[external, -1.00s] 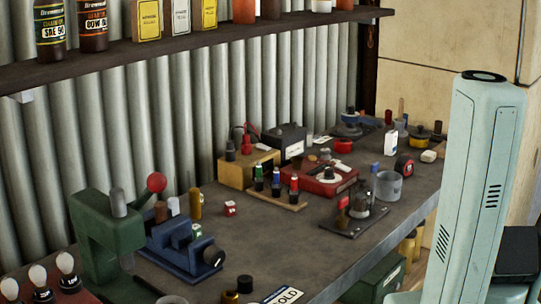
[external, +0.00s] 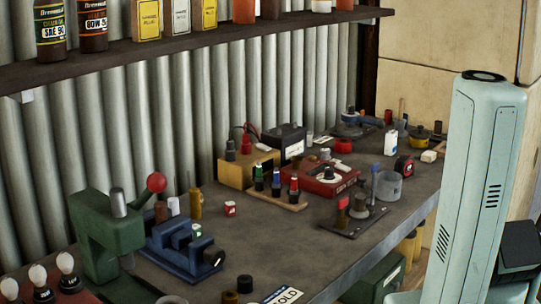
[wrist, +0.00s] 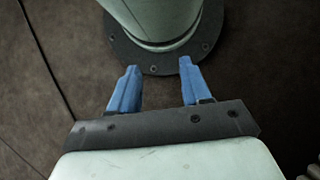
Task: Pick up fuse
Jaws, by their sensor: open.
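My gripper (wrist: 156,88) shows in the wrist view with two blue fingers apart and nothing between them. It hangs over a dark brown surface, just in front of the round bolted flange of my own base. The gripper is not visible in the external view. I cannot tell for sure which thing is the fuse. Candidates in the external view are small upright cylinders by the blue vise (external: 180,250): a white one (external: 173,206), a brown one (external: 161,212) and a brass one (external: 195,204). None of these shows in the wrist view.
The grey workbench (external: 265,237) is crowded along the wall. A green press (external: 95,235), a yellow block (external: 245,172), a red meter box (external: 318,181) and a grey cup (external: 388,187) stand on it. A shelf (external: 200,45) overhangs the back. The bench's middle front is fairly clear.

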